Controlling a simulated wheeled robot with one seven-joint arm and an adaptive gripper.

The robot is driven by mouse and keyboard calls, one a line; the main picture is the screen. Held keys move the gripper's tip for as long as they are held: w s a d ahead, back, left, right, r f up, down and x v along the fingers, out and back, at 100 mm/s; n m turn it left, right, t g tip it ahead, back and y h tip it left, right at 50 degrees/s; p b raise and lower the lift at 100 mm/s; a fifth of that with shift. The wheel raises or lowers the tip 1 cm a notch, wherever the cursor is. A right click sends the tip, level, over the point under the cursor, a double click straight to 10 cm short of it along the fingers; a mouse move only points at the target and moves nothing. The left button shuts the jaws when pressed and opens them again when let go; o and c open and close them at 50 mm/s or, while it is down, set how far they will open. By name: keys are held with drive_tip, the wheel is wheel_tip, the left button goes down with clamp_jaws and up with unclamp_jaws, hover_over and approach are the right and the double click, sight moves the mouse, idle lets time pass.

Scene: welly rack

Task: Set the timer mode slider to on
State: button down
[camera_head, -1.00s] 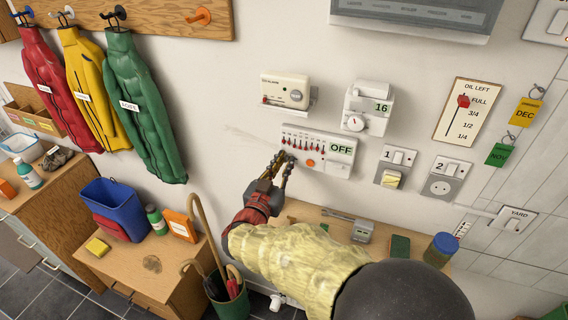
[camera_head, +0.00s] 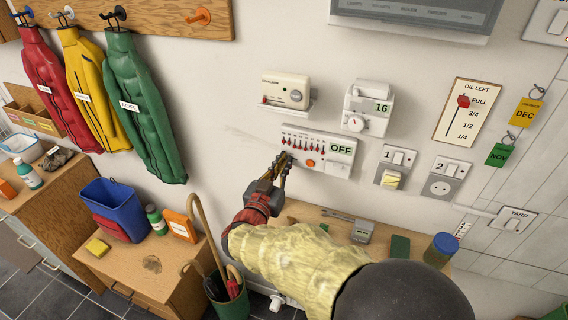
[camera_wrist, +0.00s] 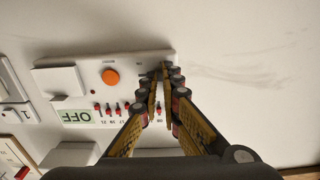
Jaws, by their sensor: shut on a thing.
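The white timer panel (camera_head: 332,166) is on the wall, with a row of red sliders, an orange button (camera_head: 310,163) and a display (camera_head: 341,148) that reads OFF. In the wrist view the timer panel (camera_wrist: 85,75) appears turned round, with its orange button (camera_wrist: 110,76) left of my fingers. My gripper (camera_head: 282,158) is at the panel's lower left part. In the wrist view my gripper (camera_wrist: 161,72) has its fingertips close together near the panel's edge. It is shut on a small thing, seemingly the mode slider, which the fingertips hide. Its position cannot be seen.
An alarm box (camera_head: 285,88) and a thermostat (camera_head: 366,104) are above the panel. Switches (camera_head: 395,165) are to its right. A wooden bench top (camera_head: 300,208) with a grey device (camera_head: 362,231) is below. Green, yellow and red coats (camera_head: 145,110) hang at left.

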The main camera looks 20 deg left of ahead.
drive_tip(key=d+b, duration=0.2)
drive_tip(key=b, duration=0.2)
drive_tip(key=shift+s+d+f, duration=0.1)
drive_tip(key=shift+d+f, duration=0.05)
drive_tip(key=shift+d, duration=0.2)
drive_tip(key=c, duration=2.3)
unclamp_jaws()
drive_tip(key=shift+d, duration=0.1)
drive_tip(key=s, duration=0.8)
drive_tip(key=s+a, duration=0.1)
drive_tip(key=s, duration=0.3)
